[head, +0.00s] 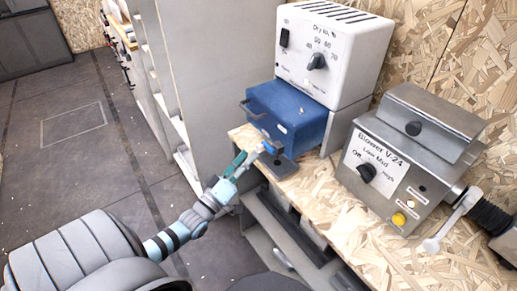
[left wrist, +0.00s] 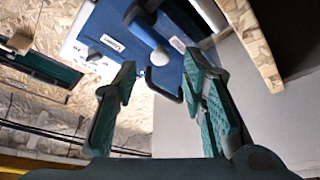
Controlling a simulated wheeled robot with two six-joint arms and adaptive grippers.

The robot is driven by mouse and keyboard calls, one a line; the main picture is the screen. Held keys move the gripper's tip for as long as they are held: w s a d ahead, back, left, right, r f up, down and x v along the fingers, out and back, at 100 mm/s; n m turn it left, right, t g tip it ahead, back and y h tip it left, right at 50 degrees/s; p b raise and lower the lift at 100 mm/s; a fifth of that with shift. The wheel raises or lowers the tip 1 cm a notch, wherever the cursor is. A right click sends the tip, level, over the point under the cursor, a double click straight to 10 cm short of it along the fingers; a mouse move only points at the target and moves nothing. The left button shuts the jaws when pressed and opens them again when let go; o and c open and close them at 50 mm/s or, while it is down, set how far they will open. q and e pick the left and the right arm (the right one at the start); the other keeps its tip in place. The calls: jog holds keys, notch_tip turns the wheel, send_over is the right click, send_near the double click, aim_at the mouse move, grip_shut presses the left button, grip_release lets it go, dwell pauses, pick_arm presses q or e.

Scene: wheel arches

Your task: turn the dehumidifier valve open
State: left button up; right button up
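The dehumidifier is a white unit (head: 330,50) with a dial and a switch, standing above a blue box (head: 290,112) with a dark handle. A small blue lever-like part, probably the valve (head: 270,147), sits in front of the blue box above a dark plate. My left gripper (head: 242,160) is just left of this part. My right gripper is not in view.
A grey blower box (head: 395,160) with a knob and a yellow button stands to the right on the chipboard bench (head: 345,222). A tall grey panel (head: 215,60) rises behind and left. The floor (head: 75,125) at left is clear.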

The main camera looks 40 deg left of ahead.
aim_at(257, 148)
pick_arm(q)
jog(key=x, duration=0.5)
jog(key=shift+w+d+b, duration=0.1)
jog(key=shift+w+b, duration=0.1)
jog(key=shift+b, duration=0.15)
